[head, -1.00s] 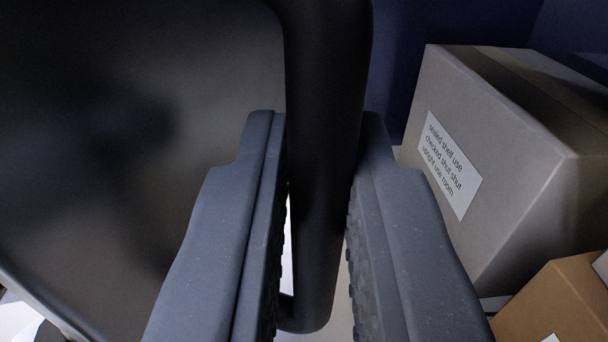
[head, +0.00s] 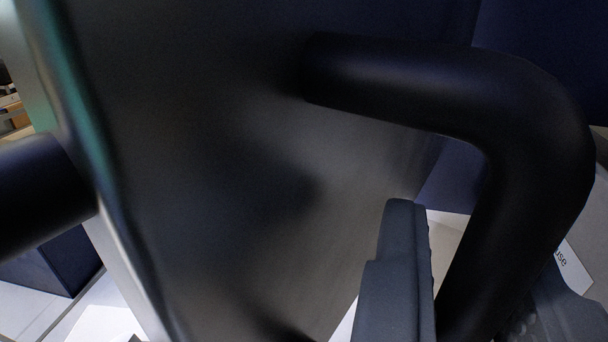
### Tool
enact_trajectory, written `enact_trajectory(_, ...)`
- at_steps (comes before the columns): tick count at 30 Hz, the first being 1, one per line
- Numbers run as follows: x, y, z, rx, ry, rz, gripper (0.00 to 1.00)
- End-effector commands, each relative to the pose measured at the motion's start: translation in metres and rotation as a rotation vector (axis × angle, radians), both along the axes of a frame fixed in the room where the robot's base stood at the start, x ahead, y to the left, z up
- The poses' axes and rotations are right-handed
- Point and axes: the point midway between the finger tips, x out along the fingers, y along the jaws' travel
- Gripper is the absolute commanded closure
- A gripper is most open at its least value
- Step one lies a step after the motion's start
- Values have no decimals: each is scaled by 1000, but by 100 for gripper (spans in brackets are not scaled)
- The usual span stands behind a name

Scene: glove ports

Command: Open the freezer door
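The freezer door (head: 230,190) is a large dark grey panel filling the middle of the head view, seen at a steep slant. Its pale side edge runs down the left; how far the door stands open cannot be told. A thick black handle (head: 535,130) comes out from the panel, bends at the right and runs down. My gripper (head: 475,300) has one finger to the left of the handle's lower bar and the other to its right, partly hidden behind it. The bar fills the space between the fingers low in the view; the left fingertip stands clear of it.
A black cylinder (head: 40,190) shows at the left edge, beside the panel's edge. A dark blue box-like shape (head: 55,262) is below it. A dark blue surface (head: 540,45) is behind the handle. A labelled box (head: 572,268) is partly visible at the right.

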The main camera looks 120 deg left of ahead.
Motion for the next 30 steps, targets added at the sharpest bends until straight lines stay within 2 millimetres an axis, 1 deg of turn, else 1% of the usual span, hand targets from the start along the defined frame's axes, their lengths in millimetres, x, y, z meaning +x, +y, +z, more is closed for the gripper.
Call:
enact_trajectory(7,0,-1,1,0,0,-1,83)
enact_trajectory(11,0,0,6,-1,0,0,83)
enact_trajectory(14,-2,0,14,-1,1,0,83)
enact_trajectory(18,-3,0,34,-1,-1,1,83)
enact_trajectory(30,-35,-13,41,5,-2,-3,83)
